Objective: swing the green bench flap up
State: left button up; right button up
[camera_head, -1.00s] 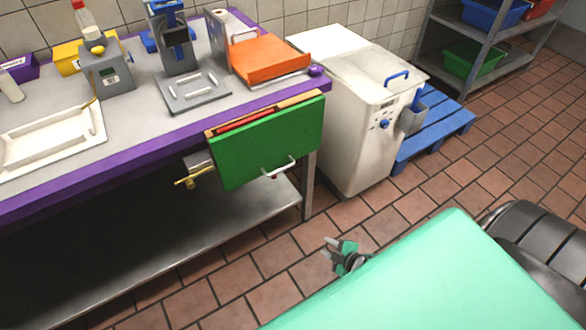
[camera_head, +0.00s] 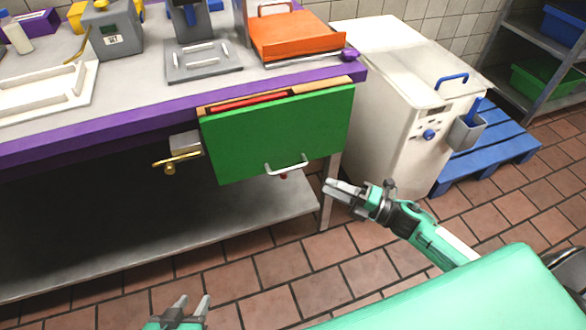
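The green bench flap (camera_head: 265,135) hangs down from the front edge of the bench. A pale bar handle (camera_head: 287,167) is near its lower edge. A brass latch or bolt (camera_head: 172,163) on a grey block sits at the flap's left side. My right gripper (camera_head: 332,192) is right of and below the handle, apart from it, with its fingers pointing left toward it. Its fingers look slightly parted and nothing shows between them. My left gripper (camera_head: 192,305) is at the bottom of the view, well below the flap, with its fingers apart and empty.
The bench (camera_head: 120,119) has a purple edge and carries a grey plate (camera_head: 203,62) and an orange tray (camera_head: 290,38). A steel lower shelf (camera_head: 130,243) runs beneath. A white machine (camera_head: 395,100) stands right of the bench leg, beside a blue pallet (camera_head: 505,145).

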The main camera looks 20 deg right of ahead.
aim_at(289, 168)
jog(key=x, duration=1.2)
jog(key=shift+w+a+f, duration=0.1)
jog(key=shift+w+a, duration=0.1)
jog(key=shift+w, duration=0.05)
grip_shut()
